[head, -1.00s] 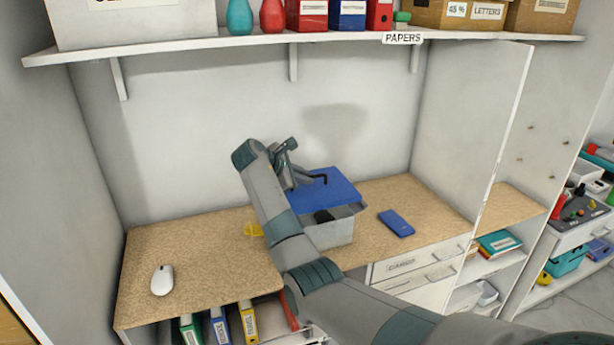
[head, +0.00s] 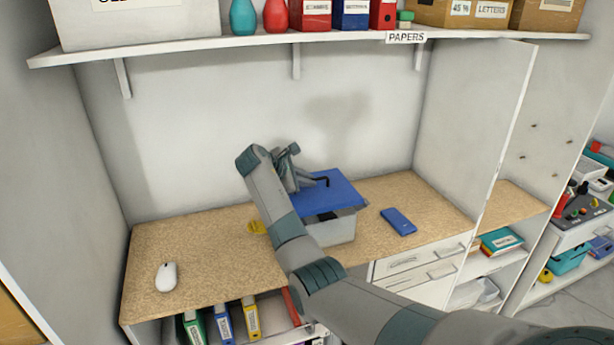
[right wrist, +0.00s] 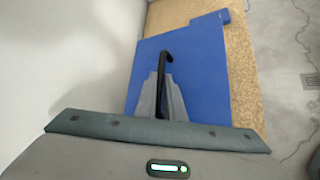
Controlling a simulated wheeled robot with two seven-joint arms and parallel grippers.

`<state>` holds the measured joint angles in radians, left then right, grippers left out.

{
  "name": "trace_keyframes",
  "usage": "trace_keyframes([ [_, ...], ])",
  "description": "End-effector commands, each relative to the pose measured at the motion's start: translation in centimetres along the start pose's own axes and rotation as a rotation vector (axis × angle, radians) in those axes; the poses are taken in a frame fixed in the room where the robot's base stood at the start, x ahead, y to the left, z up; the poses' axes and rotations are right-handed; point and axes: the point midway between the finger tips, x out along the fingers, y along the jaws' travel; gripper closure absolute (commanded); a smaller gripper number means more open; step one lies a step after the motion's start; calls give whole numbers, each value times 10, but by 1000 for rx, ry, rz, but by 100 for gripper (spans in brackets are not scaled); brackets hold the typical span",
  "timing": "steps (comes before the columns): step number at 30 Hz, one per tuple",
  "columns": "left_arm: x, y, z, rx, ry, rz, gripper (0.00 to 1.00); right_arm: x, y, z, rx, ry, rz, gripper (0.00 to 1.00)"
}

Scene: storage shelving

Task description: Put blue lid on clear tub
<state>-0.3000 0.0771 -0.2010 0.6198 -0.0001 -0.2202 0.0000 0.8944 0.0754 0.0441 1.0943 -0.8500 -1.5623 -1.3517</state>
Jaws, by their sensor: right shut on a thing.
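The blue lid (head: 334,194) lies over the top of the clear tub (head: 338,232), which looks pale grey and stands on the wooden desk. The lid's front edge appears at the tub's rim; I cannot tell whether it is fully seated. My right gripper (head: 322,181) is shut on the black handle of the lid. In the right wrist view the lid (right wrist: 205,70) fills the middle, with the handle (right wrist: 164,70) between the fingers of the gripper (right wrist: 162,88). The tub is hidden under the lid there. My left gripper is not in view.
A blue flat object (head: 398,221) lies right of the tub. A white mouse (head: 166,276) sits at the desk's left. A shelf (head: 250,42) hangs above. The desk's left part is mostly clear.

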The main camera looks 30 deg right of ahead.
Motion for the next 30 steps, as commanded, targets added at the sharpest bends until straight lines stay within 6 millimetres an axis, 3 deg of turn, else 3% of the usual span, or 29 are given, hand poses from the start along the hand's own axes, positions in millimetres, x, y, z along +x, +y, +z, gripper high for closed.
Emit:
trace_keyframes([
  [30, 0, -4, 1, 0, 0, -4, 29, 29, -27, -29, 0, 0, 0, 100],
])
